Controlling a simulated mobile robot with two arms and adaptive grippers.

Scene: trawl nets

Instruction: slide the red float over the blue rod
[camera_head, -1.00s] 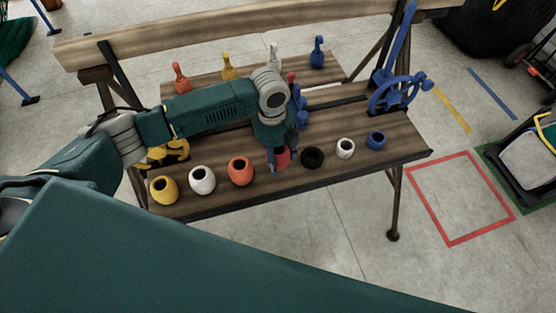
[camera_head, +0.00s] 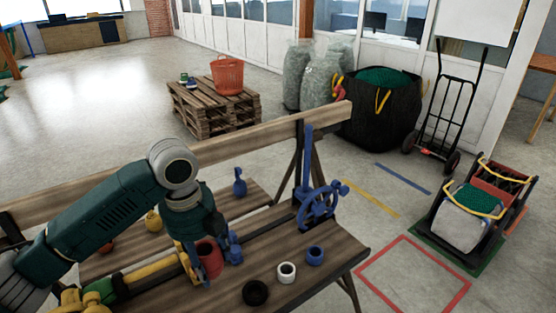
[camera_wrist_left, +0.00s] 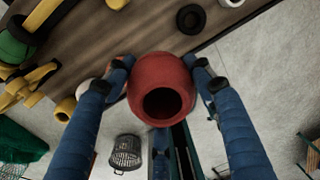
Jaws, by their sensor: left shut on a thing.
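The red float (camera_head: 208,259) is a rounded barrel with a hole through it. My left gripper (camera_head: 207,268) is shut on it, with a blue finger on each side. The left wrist view shows the float (camera_wrist_left: 160,85) between the fingertips, its dark hole facing the camera. The float appears raised above the bench. The blue rod (camera_head: 307,150) stands steeply upright at the bench's right end, beside a blue handwheel (camera_head: 318,204). The rod is bare, and the float is apart from it, to its left. My right gripper is not in view.
Black (camera_head: 255,292), white (camera_head: 287,272) and blue (camera_head: 315,256) floats stand along the front of the wooden bench (camera_head: 328,268). A blue bottle-shaped piece (camera_head: 240,183) stands behind. A green float (camera_head: 100,289) is around a yellow rod at left. Air around the blue rod's top looks clear.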

